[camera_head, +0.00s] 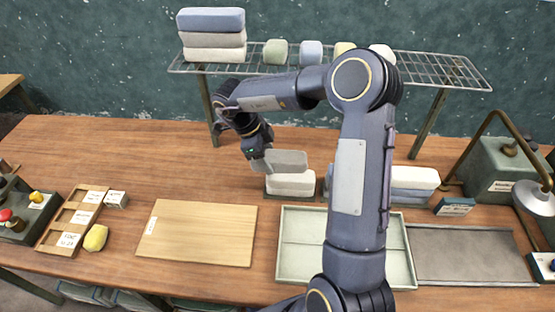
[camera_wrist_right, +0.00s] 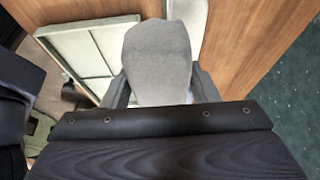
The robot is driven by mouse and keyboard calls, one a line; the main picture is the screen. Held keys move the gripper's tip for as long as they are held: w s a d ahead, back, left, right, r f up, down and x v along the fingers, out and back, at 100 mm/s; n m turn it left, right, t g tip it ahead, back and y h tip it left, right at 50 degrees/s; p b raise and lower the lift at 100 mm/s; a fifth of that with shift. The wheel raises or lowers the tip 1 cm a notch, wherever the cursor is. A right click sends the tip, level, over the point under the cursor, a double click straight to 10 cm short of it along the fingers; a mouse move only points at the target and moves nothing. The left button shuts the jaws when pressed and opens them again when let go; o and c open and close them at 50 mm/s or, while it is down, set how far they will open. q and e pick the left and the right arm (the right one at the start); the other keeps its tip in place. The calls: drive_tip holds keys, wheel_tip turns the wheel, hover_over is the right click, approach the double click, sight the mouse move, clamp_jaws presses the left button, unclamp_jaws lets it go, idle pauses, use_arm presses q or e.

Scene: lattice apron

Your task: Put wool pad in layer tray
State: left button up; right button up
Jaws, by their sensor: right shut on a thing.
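My right gripper (camera_head: 262,157) is shut on a grey pad (camera_head: 286,161), which looks like the wool pad. The pad is held tilted just above a stack of white pads (camera_head: 290,185) behind the trays; I cannot tell if it touches them. In the right wrist view, the grey pad (camera_wrist_right: 158,60) sits between the two fingers. A pale green divided tray (camera_head: 300,245), probably the layer tray, lies in front of that stack, partly hidden by my right arm. It also shows in the right wrist view (camera_wrist_right: 90,58). My left gripper is out of view.
A wire rack (camera_head: 440,70) stands behind, carrying stacked pads (camera_head: 211,40) and several small pads. A wooden board (camera_head: 198,233) lies left of the tray and a dark grey tray (camera_head: 465,253) right. A lamp (camera_head: 535,198) stands far right. The table behind the board is clear.

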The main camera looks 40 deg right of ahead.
drive_tip(key=s+a+r, duration=0.2)
drive_tip(key=a+r, duration=0.1)
drive_tip(key=a, duration=0.5)
drive_tip(key=shift+r, duration=0.2)
